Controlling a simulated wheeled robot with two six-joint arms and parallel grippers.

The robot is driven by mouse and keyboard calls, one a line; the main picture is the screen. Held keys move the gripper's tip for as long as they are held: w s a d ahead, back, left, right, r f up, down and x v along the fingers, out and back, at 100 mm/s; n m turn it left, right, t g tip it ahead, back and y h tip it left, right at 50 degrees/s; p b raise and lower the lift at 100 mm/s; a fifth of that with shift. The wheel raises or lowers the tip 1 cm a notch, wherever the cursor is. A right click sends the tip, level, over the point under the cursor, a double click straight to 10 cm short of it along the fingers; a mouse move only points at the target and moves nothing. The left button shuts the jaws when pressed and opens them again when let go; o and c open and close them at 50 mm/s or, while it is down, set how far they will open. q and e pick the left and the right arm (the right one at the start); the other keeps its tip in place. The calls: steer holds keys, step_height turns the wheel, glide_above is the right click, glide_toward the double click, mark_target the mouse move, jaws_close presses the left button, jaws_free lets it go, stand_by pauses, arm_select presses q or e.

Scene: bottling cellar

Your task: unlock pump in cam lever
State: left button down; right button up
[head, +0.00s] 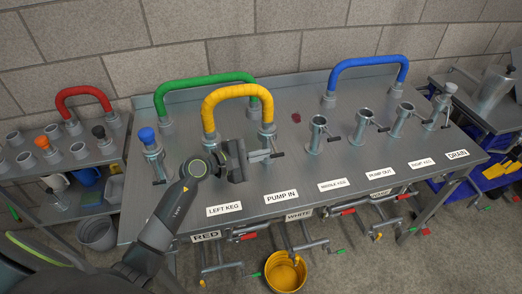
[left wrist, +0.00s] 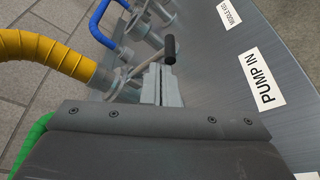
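The yellow hose (head: 237,93) arches between the left keg and pump in ports; its pump in end also shows in the left wrist view (left wrist: 48,56). The pump in cam lever (head: 277,155) sticks out sideways from that port, and its black grip also shows in the left wrist view (left wrist: 169,50). My left gripper (head: 264,156) is beside the lever, and its fingers (left wrist: 160,84) look shut together with only a thin seam between them. Their tips lie close to the lever rod; whether they touch it I cannot tell. My right gripper is not in view.
The green hose (head: 200,82) and blue hose (head: 368,62) arch behind. Open ports with levers, such as the middle keg port (head: 318,132), stand to the right. A blue-capped port (head: 148,138) is on the left. A yellow bucket (head: 285,272) is below the bench's front edge.

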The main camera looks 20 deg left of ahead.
arm_select(q)
steer(key=shift+r+n+g+p, duration=0.3)
steer(key=shift+r+n+p, duration=0.2)
steer(key=shift+n, duration=0.1)
steer(key=shift+a+f, duration=0.1)
steer(key=shift+a, duration=0.05)
stand_by(0.3)
